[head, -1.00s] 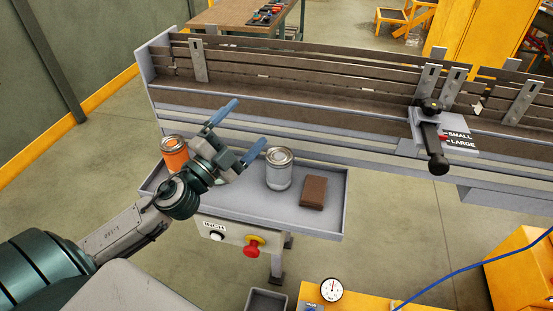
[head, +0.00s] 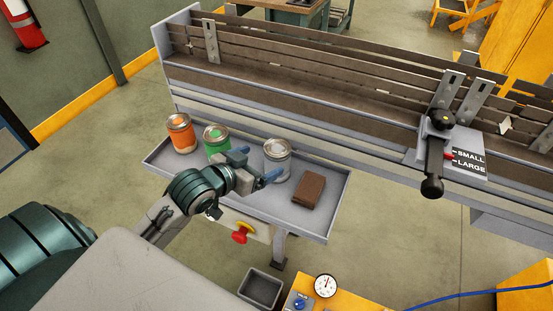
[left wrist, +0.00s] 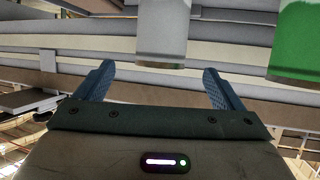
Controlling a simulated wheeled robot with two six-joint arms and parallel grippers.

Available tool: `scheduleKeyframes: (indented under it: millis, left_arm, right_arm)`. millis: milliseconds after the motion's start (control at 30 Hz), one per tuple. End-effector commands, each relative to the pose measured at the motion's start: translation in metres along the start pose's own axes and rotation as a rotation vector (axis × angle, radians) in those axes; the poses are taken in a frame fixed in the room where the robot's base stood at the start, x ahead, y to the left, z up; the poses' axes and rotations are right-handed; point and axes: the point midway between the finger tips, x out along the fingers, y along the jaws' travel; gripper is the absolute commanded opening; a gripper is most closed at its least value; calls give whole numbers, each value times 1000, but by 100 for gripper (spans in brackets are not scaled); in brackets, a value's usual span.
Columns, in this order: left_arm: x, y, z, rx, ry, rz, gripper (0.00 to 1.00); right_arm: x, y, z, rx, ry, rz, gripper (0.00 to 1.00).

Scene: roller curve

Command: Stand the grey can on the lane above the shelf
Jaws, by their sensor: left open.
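The grey can (head: 278,162) stands upright on the grey shelf (head: 318,229), between a green can and a brown block. My left gripper (head: 254,167) is open beside the can, on its left and near side, with its blue fingers pointing towards it. In the left wrist view the grey can (left wrist: 162,35) is beyond the space between the two open fingers (left wrist: 160,88); whether a finger touches it I cannot tell. The lane (head: 300,92) is a long brown belt with side rails, behind and above the shelf. My right gripper is not in view.
A green can (head: 216,144) and an orange can (head: 180,134) stand left of the grey can. The brown block (head: 309,189) lies to its right. A clamp with a black handle (head: 434,160) and a SMALL/LARGE plate (head: 468,162) sticks out from the lane's front at right.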

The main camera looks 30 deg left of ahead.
Motion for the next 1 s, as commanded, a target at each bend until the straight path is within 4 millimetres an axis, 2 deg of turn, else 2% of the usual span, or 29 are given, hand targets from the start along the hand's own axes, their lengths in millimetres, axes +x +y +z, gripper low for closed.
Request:
scheduleKeyframes:
  millis: [200, 367, 567, 700, 1000]
  left_arm:
    - [24, -1, -1, -2, 2, -2, 90]
    - [32, -1, -3, 0, 2, -1, 90]
    - [57, -3, -9, -4, 1, -1, 90]
    - [75, -3, -6, -2, 1, -2, 90]
    - [80, -4, -4, 3, 2, -2, 90]
  right_arm:
    - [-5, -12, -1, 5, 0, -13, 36]
    - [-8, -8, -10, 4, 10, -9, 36]
    - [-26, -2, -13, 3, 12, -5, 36]
    - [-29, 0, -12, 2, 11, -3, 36]
    - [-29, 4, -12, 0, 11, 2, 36]
